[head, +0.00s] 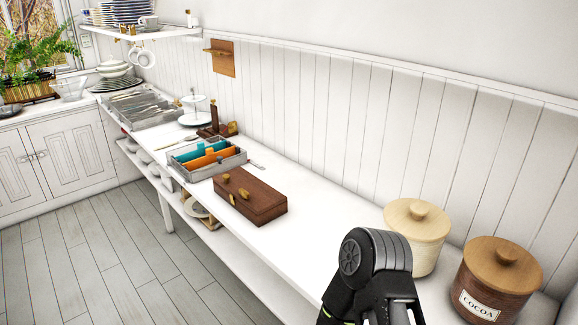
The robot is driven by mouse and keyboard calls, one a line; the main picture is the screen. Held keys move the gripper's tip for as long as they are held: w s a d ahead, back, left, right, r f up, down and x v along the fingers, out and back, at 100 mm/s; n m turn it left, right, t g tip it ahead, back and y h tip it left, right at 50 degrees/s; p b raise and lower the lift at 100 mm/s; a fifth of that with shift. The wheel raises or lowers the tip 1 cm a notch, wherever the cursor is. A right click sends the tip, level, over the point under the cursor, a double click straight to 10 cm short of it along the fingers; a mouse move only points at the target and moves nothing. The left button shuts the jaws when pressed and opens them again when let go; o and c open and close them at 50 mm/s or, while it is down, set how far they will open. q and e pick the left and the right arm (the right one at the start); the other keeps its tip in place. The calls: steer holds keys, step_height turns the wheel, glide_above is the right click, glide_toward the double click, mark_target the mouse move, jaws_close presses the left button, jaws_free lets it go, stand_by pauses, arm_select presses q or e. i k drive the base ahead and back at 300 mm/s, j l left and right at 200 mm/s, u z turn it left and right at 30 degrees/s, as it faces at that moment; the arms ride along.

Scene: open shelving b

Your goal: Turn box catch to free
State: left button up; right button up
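A dark brown wooden box (262,199) sits shut on the white counter, near its front edge. Small brass-coloured fittings show on it: one oval piece (243,193) towards the middle, another at its far left end (225,178), and one low on the front side (232,199). They are too small for me to tell which is the catch or how it is turned. A black jointed part of my arm rises at the bottom right, well apart from the box. Neither gripper can be made out in the head view.
A grey divided tray (206,171) with orange and teal pieces stands just beyond the box. A cream lidded canister (421,238) and a brown cocoa canister (494,283) stand at the right. The counter between box and canisters is clear. A panelled wall (330,100) runs behind.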

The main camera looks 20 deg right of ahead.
mark_target(244, 194)
steer(key=i+l+z, duration=0.35)
steer(key=i, duration=0.15)
steer(key=i+j, duration=0.1)
steer(key=j, duration=0.3)
steer(key=i+j, duration=0.15)
steer(key=j, duration=0.2)
steer(key=i+j, duration=0.1)
steer(key=j, duration=0.3)
steer(key=i+j, duration=0.1)
steer(key=j, duration=0.25)
steer(key=i+j, duration=0.1)
steer(key=j, duration=0.3)
steer(key=z, duration=2.05)
